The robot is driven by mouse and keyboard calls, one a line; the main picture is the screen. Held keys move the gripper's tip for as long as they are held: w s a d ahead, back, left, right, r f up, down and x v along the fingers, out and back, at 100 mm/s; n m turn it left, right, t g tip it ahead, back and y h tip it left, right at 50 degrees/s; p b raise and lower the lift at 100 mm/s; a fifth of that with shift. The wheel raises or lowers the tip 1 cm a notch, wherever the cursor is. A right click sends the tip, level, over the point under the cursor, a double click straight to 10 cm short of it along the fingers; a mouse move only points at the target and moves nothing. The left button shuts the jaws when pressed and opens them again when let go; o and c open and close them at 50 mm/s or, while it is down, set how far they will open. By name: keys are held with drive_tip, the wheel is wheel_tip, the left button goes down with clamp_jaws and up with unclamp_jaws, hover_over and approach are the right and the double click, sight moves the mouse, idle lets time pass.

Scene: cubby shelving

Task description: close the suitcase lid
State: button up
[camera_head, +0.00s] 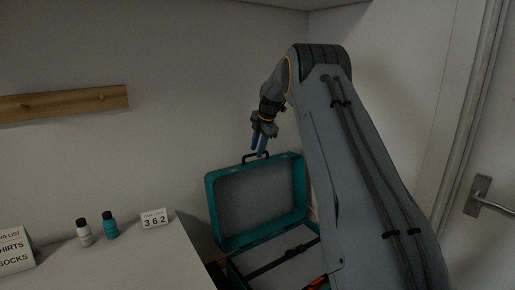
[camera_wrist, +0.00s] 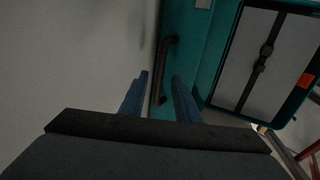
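The teal suitcase stands with its lid (camera_head: 211,199) raised and tilted back, its grey lining facing the head camera. A dark handle (camera_head: 254,155) sits on the lid's top edge; the handle also shows in the wrist view (camera_wrist: 161,68). The base (camera_head: 281,259) has a grey inside with dark straps, and it shows at the right of the wrist view (camera_wrist: 283,62). My gripper (camera_head: 260,152) points down just above the lid's top edge, close to the handle. In the wrist view its two blue fingers (camera_wrist: 156,98) are apart, with the handle's near end appearing between them.
A white counter (camera_head: 140,262) at the left holds a white bottle (camera_head: 84,233), a teal bottle (camera_head: 109,225), a "362" card (camera_head: 154,219) and a list sign (camera_head: 14,250). The wall is close behind the lid. A door handle (camera_head: 483,199) is at the right.

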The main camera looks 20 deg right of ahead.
drive_tip(key=shift+w+f, duration=0.15)
drive_tip(key=shift+f, duration=0.15)
clamp_jaws()
